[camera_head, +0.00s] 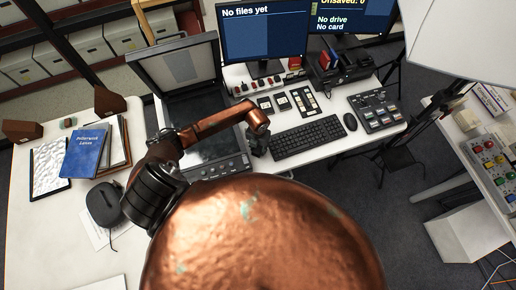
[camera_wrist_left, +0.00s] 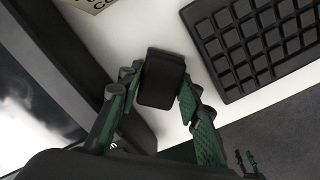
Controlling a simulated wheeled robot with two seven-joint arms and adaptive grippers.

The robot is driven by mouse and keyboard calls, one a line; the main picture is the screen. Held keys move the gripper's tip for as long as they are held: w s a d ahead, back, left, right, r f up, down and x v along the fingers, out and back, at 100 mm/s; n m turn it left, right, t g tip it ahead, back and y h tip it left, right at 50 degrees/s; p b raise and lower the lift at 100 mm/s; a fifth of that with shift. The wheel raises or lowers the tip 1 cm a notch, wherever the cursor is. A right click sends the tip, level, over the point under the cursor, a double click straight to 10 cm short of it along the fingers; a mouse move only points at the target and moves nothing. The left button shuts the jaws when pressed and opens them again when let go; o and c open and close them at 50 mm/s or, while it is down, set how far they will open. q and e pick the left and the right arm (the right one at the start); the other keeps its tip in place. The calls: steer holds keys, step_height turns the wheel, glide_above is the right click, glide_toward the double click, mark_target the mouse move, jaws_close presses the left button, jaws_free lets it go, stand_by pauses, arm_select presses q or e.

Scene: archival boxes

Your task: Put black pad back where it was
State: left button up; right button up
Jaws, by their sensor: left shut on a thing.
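The black pad (camera_wrist_left: 162,78) is a small dark block with rounded edges in the left wrist view. My left gripper (camera_wrist_left: 163,98) is shut on it, with a green-padded finger at each side. In the head view my left gripper (camera_head: 258,146) is between the flatbed scanner and the keyboard, over the white desk edge. The pad is too small and dark to make out there. My right gripper is not seen.
The black keyboard (camera_head: 306,138) lies just right of the gripper; it also shows in the wrist view (camera_wrist_left: 262,40). The open scanner (camera_head: 208,143) is at left. Small cards and film strips (camera_head: 305,101) lie behind the keyboard. A mouse (camera_head: 350,122) and control panel (camera_head: 377,109) are farther right.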

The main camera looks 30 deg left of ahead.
mark_target(258, 148)
arm_select(q)
steer(key=o, duration=1.2)
steer(key=shift+f, duration=0.1)
step_height(258, 148, up, 12)
steer(key=shift+r+b, duration=0.2)
steer(key=shift+b, duration=0.2)
